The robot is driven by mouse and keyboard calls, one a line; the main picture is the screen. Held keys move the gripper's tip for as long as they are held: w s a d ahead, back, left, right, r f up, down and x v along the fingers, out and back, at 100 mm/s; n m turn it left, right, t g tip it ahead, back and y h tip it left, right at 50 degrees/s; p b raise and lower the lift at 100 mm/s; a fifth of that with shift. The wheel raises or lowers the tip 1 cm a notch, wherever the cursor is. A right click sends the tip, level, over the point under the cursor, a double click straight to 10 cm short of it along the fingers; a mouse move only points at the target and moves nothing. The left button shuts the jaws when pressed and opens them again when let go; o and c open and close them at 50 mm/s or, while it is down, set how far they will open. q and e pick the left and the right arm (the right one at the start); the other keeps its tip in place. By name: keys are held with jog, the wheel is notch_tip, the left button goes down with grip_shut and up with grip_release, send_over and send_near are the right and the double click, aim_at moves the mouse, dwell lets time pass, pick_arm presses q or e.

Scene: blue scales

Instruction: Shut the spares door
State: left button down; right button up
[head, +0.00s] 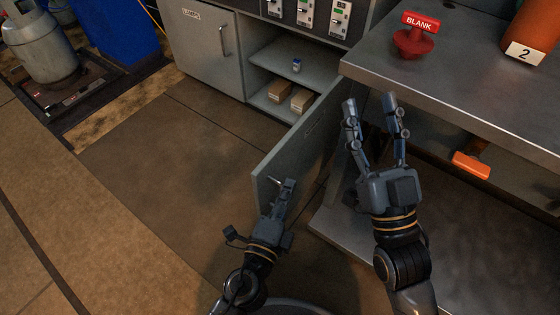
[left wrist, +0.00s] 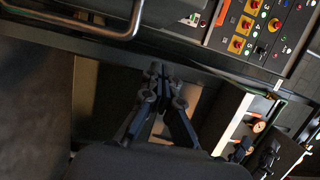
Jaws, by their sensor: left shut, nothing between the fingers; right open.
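The open grey door (head: 305,140) stands swung out from the cupboard in the head view, its free edge towards me; faint lettering on it is too small to read. Behind it the cupboard (head: 290,52) shows a shelf, with a small blue-topped item (head: 296,65) and brown boxes (head: 280,91). My left gripper (head: 288,183) is shut and empty at the door's free edge, overlapping it in the picture; I cannot tell if they touch. It also shows shut in the left wrist view (left wrist: 158,75). My right gripper (head: 370,100) is open and empty, right of the door, by the bench edge.
A shut LAMPS door (head: 205,45) stands left of the open cupboard. A steel bench (head: 460,75) at right carries a red BLANK stamp-like piece (head: 415,38) and an orange cylinder (head: 535,35). A gas bottle (head: 40,45) stands far left. The floor (head: 170,160) left of the door is clear.

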aim_at(280, 165)
pick_arm(q)
jog(key=shift+w+a+p, duration=0.25)
jog(key=shift+w, duration=0.9)
jog(key=shift+w+a+p, duration=0.3)
jog(key=shift+w, duration=0.85)
jog(key=shift+w+a+p, duration=0.25)
jog(key=shift+w, duration=0.9)
pick_arm(e)
jog(key=w+f+g+h, duration=0.1)
jog(key=w+f+g, duration=0.2)
jog(key=f+g, duration=0.2)
jog(key=shift+d+f+h, duration=0.15)
jog(key=shift+f+h, duration=0.25)
jog(key=shift+f, duration=1.05)
